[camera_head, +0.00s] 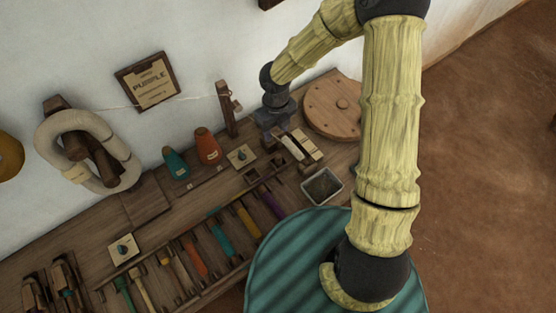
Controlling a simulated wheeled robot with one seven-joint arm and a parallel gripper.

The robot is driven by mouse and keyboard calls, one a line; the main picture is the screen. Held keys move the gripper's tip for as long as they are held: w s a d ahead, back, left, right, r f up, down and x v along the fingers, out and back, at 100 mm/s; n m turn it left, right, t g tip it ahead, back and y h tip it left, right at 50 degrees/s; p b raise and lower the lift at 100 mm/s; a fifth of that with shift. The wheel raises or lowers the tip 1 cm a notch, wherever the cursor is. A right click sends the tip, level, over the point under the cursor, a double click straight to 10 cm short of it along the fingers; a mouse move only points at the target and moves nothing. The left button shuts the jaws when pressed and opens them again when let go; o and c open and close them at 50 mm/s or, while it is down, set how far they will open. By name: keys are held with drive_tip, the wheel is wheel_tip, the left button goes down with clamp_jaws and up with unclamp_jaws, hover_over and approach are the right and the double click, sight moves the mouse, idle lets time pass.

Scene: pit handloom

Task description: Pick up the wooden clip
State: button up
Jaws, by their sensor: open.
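My gripper (279,138) hangs from the arm over the back right of the wooden bench, with its jaws open. A small brown wooden piece (228,108) stands upright against the wall just left of my gripper, apart from it, with a thin string running to it. It may be the wooden clip, but at this size I cannot tell for sure. A pale bar on a cream card (309,150) lies close by the fingertips on the right. The fingers partly hide what lies under them, and contact cannot be made out.
A round wooden disc (335,104) and a small grey tray (322,187) lie right of my gripper. Orange (208,146) and teal (175,162) cones stand to its left. A rack of colored tools (221,238) fills the front. A yarn hank (88,150) hangs left.

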drive_tip(key=b, duration=0.2)
hover_over(278, 156)
drive_tip(key=f, duration=1.1)
drive_tip(key=shift+s+a+f, duration=0.1)
drive_tip(key=shift+s+a, duration=0.15)
drive_tip(key=shift+a, duration=0.05)
drive_tip(key=shift+f, duration=0.3)
drive_tip(key=f, duration=0.5)
drive_tip(key=shift+w+d+f, duration=0.1)
drive_tip(key=shift+w+d, duration=0.1)
drive_tip(key=shift+d, duration=0.15)
clamp_jaws()
